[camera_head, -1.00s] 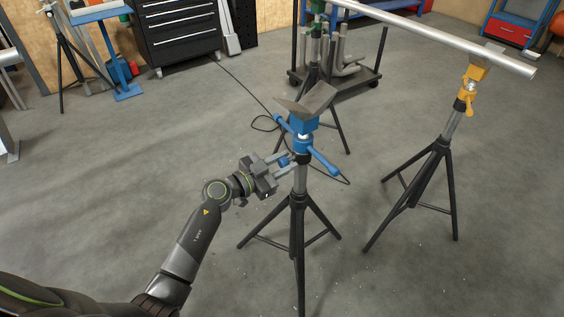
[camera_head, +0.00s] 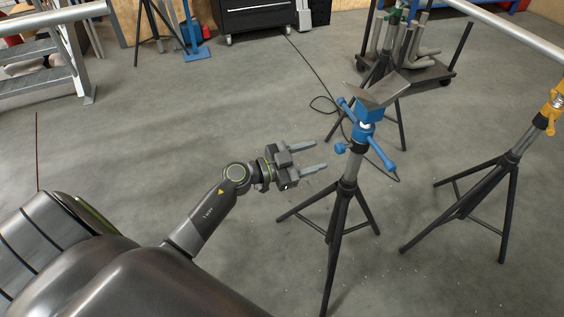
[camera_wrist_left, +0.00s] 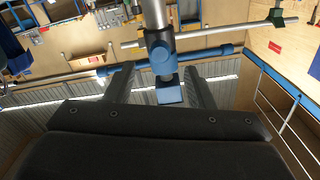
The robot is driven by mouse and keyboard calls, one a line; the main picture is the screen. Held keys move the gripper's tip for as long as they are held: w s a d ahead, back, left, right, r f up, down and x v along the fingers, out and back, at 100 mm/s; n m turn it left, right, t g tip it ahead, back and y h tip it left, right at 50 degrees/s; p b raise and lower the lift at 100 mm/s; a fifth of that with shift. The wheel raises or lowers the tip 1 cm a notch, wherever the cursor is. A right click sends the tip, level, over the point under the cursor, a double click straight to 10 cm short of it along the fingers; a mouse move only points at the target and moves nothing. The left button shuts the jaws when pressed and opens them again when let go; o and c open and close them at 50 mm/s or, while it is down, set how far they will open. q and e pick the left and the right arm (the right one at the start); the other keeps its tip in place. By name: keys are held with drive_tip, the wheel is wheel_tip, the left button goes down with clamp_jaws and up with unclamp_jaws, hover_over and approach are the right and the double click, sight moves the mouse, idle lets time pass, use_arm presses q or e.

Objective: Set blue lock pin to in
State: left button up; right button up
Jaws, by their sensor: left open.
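A blue stand head (camera_head: 368,115) with a grey V-shaped cradle tops a black tripod (camera_head: 342,215). The blue lock pin (camera_head: 340,148) is a small knob sticking out of the left side of the blue collar. My left gripper (camera_head: 325,153) is open and empty, its fingers level and pointing at the pin with a small gap. In the left wrist view the blue square pin end (camera_wrist_left: 170,94) appears between my open fingers (camera_wrist_left: 160,80). How deep the pin sits is hard to tell. My right gripper is not in view.
A blue handle bar (camera_head: 380,154) crosses the stand below its head. A yellow-topped stand (camera_head: 548,115) is at right, beneath a long silver pipe (camera_head: 520,35). A cart (camera_head: 425,68) with bent pipes stands behind. The floor left of my gripper is clear.

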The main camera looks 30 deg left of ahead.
use_arm(q)
drive_tip(key=v, duration=0.8)
drive_tip(key=shift+s+a, duration=0.25)
drive_tip(key=shift+s, duration=0.05)
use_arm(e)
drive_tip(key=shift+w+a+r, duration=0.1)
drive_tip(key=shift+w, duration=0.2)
